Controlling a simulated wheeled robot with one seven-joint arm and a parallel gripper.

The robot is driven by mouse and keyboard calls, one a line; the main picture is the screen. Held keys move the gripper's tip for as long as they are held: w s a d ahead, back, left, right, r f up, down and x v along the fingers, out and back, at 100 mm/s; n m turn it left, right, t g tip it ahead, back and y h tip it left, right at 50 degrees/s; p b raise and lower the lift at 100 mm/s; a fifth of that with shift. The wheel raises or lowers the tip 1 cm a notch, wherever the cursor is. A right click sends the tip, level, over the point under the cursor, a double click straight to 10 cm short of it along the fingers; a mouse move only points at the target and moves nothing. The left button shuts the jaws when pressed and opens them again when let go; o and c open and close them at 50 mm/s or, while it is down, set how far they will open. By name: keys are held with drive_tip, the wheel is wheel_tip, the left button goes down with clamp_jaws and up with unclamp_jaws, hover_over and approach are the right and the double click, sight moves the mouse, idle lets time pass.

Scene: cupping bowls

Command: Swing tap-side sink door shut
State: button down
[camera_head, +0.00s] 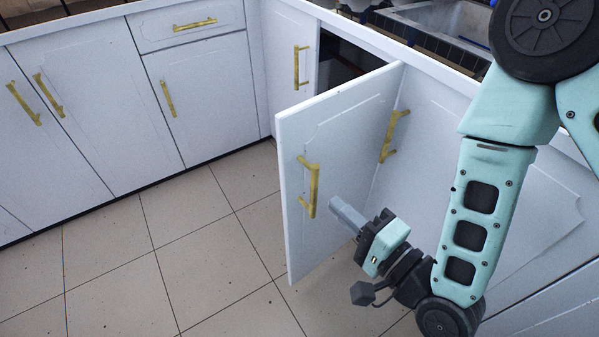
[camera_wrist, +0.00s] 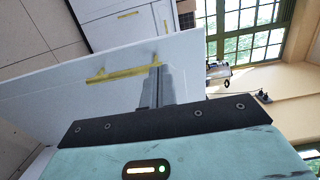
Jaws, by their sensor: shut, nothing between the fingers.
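The sink door (camera_head: 335,150) is a white cabinet door with a gold bar handle (camera_head: 309,187). It stands swung open, out over the floor, with a dark opening (camera_head: 345,60) showing behind its top edge. My gripper (camera_head: 335,205) is shut and empty, with its fingertips close to the outer face of the door beside the handle. In the wrist view the closed fingers (camera_wrist: 157,85) point at the door face (camera_wrist: 50,100), near the right end of the handle (camera_wrist: 122,74). I cannot tell whether they touch the door.
A sink (camera_head: 440,20) is set in the counter above. A neighbouring closed door has a gold handle (camera_head: 393,136). More white cabinets (camera_head: 100,100) line the left and back. The tiled floor (camera_head: 190,250) is clear on the left. Windows (camera_wrist: 250,30) show in the wrist view.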

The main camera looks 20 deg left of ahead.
sight(285, 159)
drive_tip(key=b+x, duration=0.6)
drive_tip(key=x, duration=0.7)
